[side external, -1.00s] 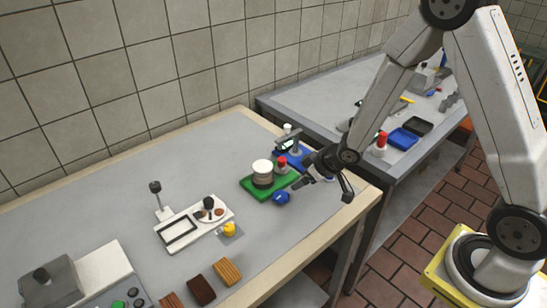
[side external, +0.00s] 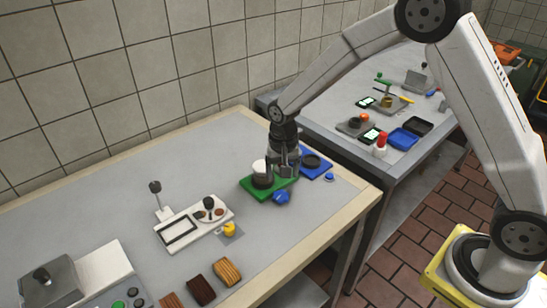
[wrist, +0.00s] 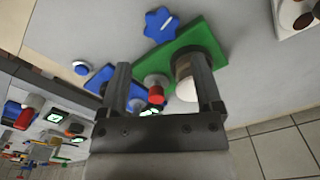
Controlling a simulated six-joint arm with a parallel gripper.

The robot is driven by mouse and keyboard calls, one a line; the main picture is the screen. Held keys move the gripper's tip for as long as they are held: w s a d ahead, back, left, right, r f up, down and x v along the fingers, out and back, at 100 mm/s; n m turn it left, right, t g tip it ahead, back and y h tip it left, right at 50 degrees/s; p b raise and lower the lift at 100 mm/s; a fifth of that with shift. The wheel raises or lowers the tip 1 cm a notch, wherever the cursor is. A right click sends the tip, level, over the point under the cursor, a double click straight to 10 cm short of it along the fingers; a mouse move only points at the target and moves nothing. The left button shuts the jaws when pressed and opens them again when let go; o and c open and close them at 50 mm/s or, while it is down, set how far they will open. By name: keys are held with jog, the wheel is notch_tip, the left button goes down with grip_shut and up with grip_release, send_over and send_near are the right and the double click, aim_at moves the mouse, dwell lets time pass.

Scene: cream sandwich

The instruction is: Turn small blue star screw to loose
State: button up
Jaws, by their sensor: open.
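The blue star screw (side external: 282,197) sticks out at the front edge of a green base (side external: 256,194). In the wrist view the star (wrist: 161,24) is fully visible beyond my fingertips, beside the green base (wrist: 205,38). My gripper (side external: 283,166) points down over the right part of the green base. It is open, and the wrist view shows its two fingers (wrist: 160,66) apart. A red-topped piece (wrist: 156,95) shows between them. A white-topped cylinder (wrist: 187,88) is partly behind one finger. No finger touches the star.
A blue base (side external: 318,165) with a dark round part stands right of the green one, with a small blue button (side external: 329,177) near it. A white tray device (side external: 190,224) and yellow knob (side external: 230,229) lie to the left. The table in front of the star is clear.

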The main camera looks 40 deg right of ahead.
aim_at(281, 196)
jog(key=shift+a+r, duration=0.1)
jog(key=shift+a, duration=0.05)
jog(key=shift+f, duration=3.9)
jog(key=c, duration=1)
jog(key=shift+n, duration=0.7)
jog(key=o, duration=1)
